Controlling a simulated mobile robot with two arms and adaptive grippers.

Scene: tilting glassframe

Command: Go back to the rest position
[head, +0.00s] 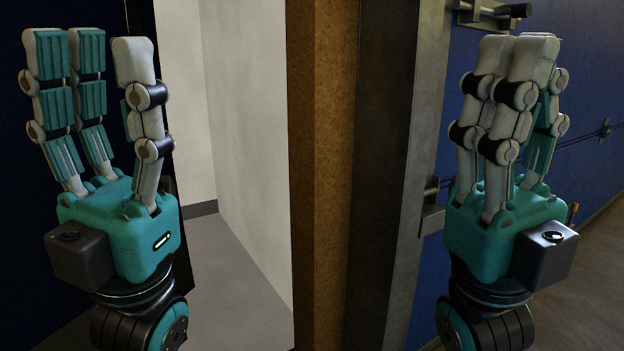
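My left gripper (108,60) stands upright at the left of the head view, with teal palm and grey-white and teal fingers. Its two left fingers stand apart from the single right one, with nothing between them, so it is open. My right gripper (525,70) stands upright at the right of the view. Two pale fingers in front overlap a third behind them, so the gap between them is hidden. I see no object in it. Neither gripper appears to touch anything.
Between the grippers are a brown wall edge (322,180) and a grey metal frame post (385,180). Left of them is a pale recess (245,120) with grey floor. Dark blue panels flank both sides. The right one has a metal latch (490,12) at the top.

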